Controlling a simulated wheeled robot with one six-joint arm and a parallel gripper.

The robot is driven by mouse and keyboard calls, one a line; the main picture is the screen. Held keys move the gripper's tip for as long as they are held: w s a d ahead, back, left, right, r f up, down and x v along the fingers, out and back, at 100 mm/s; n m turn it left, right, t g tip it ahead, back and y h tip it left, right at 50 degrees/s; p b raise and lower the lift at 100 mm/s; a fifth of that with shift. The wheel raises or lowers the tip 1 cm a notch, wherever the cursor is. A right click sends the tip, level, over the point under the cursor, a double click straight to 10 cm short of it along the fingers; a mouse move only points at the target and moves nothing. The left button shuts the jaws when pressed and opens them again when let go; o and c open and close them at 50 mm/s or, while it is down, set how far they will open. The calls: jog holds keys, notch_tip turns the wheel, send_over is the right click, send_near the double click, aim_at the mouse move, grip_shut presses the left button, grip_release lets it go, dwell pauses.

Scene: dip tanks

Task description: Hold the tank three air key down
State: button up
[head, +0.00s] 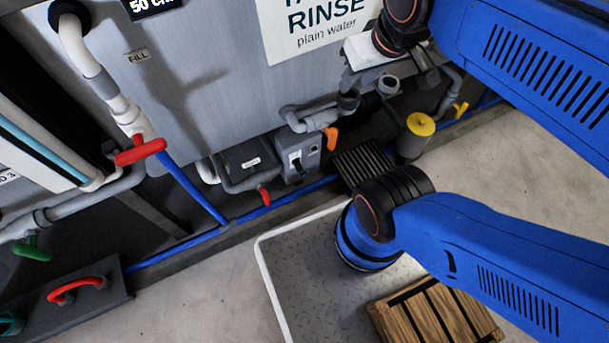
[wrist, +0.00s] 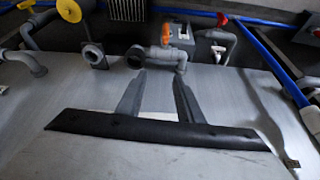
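A grey control box (head: 297,158) with a small dark switch and a round fitting is on the lower front of the rinse tank (head: 220,75). It also shows in the wrist view (wrist: 182,33), small and partly behind a pipe. I cannot read its labels or tell whether it carries the tank three air key. In the wrist view my gripper (wrist: 158,76) is open, with two grey fingers apart and nothing between them. It is over the tank's grey front, apart from the box.
An orange handle (head: 332,138), a red handle (head: 264,196) and a yellow round cap (head: 420,124) are near the box. A red-handled valve (head: 140,151) is at left. Grey pipes run along the tank.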

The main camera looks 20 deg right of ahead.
grip_shut()
dwell(1.3)
